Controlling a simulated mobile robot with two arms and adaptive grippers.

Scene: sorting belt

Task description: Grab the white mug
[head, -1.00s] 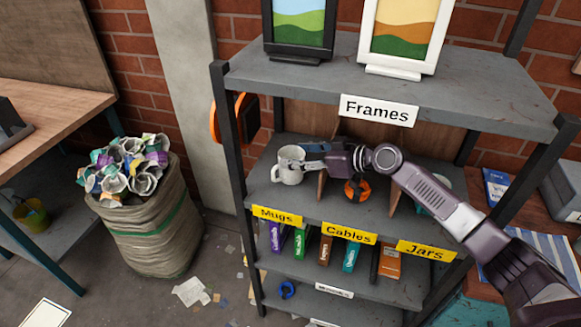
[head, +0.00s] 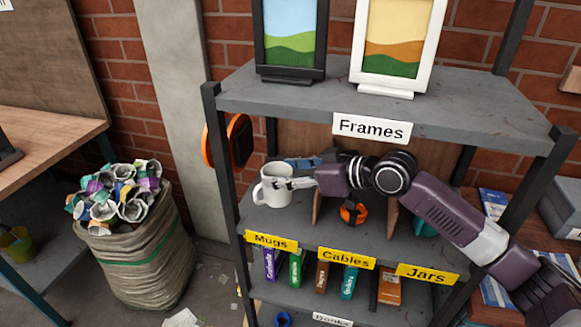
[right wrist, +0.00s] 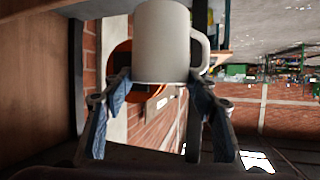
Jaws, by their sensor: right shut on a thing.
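The white mug (head: 272,190) is upright in the mugs section of the shelf in the head view, with its handle toward the left. My right gripper (head: 289,175) reaches in from the right and is shut on the mug. In the right wrist view the mug (right wrist: 161,42) sits between the two blue-padded fingers of the right gripper (right wrist: 158,88). In the head view I cannot tell whether the mug's base touches the shelf board. My left gripper is not in view.
The shelf (head: 300,222) has a divider right of the mug and an upper board above, carrying two picture frames (head: 392,45). Orange-and-black cable (head: 353,211) lies in the cables section. A sack of crumpled paper (head: 135,255) stands on the floor at left.

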